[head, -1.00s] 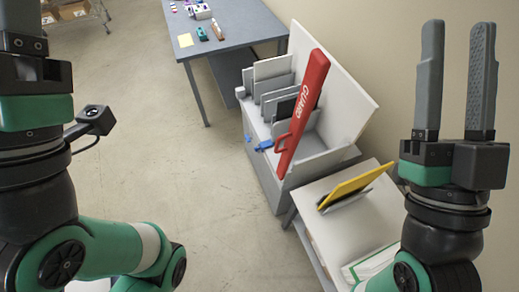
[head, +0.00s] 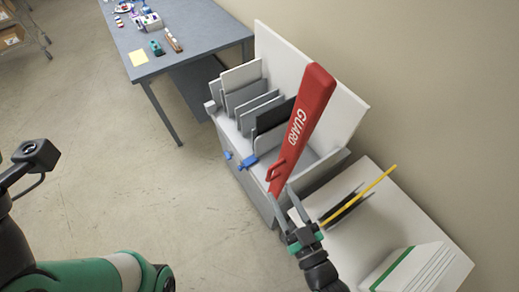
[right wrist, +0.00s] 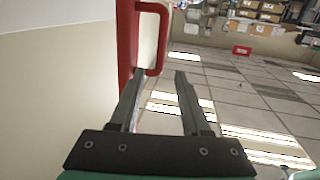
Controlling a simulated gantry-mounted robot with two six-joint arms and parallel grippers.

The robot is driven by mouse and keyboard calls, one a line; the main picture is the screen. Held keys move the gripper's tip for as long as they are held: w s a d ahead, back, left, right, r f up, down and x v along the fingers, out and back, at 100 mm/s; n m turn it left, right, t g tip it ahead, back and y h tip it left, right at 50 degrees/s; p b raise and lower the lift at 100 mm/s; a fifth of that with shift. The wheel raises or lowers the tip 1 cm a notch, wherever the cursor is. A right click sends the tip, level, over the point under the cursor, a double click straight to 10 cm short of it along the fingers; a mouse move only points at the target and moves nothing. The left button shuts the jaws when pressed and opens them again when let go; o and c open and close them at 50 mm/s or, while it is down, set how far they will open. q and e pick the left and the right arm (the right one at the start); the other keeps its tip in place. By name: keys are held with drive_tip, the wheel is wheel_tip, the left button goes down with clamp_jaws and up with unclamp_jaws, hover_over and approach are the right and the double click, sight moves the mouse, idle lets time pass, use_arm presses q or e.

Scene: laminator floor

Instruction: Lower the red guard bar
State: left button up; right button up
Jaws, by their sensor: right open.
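The red guard bar (head: 303,122), marked GUARD, is raised and slants up over the front of a grey-white machine with upright plates. Its red loop handle (head: 275,171) is near its lower end; it also shows in the right wrist view (right wrist: 163,38). My right gripper (head: 280,193) is open, with its fingertips just below the handle. In the right wrist view the fingers (right wrist: 160,74) are apart with nothing between them, and the left fingertip is close to the handle's lower end; I cannot tell if they touch. My left gripper is out of view.
The machine (head: 335,100) stands against the wall, with blue clips (head: 249,161) on its front. A white table (head: 425,215) with a yellow-edged panel (head: 362,193) is at the right. A grey table (head: 187,55) with small items is behind.

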drive_tip(key=x, duration=1.1)
drive_tip(key=shift+w, duration=0.1)
drive_tip(key=shift+c, duration=0.3)
clamp_jaws()
idle(0.8)
